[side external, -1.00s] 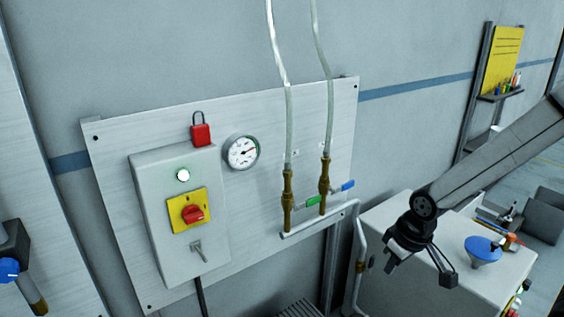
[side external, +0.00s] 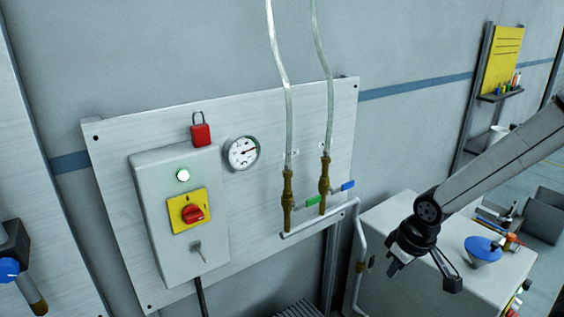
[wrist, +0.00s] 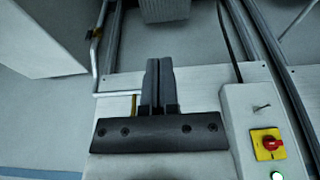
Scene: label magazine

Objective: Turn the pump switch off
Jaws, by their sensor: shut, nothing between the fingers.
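The pump switch (side external: 193,213) is a red rotary knob on a yellow plate, on the front of a grey control box (side external: 150,220). In the wrist view the switch (wrist: 271,144) is at the lower right, apart from my gripper. My gripper (wrist: 160,62) is shut and empty, its two fingers together. In the side view my gripper (side external: 422,266) hangs well to the right of the box, in front of the grey cabinet.
A red padlock (side external: 201,134) and a pressure gauge (side external: 241,152) are on the panel. Two brass valves with a green handle (side external: 312,201) and a blue handle (side external: 347,185) stand between the box and my arm. A blue funnel (side external: 482,249) is on the cabinet (side external: 385,212).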

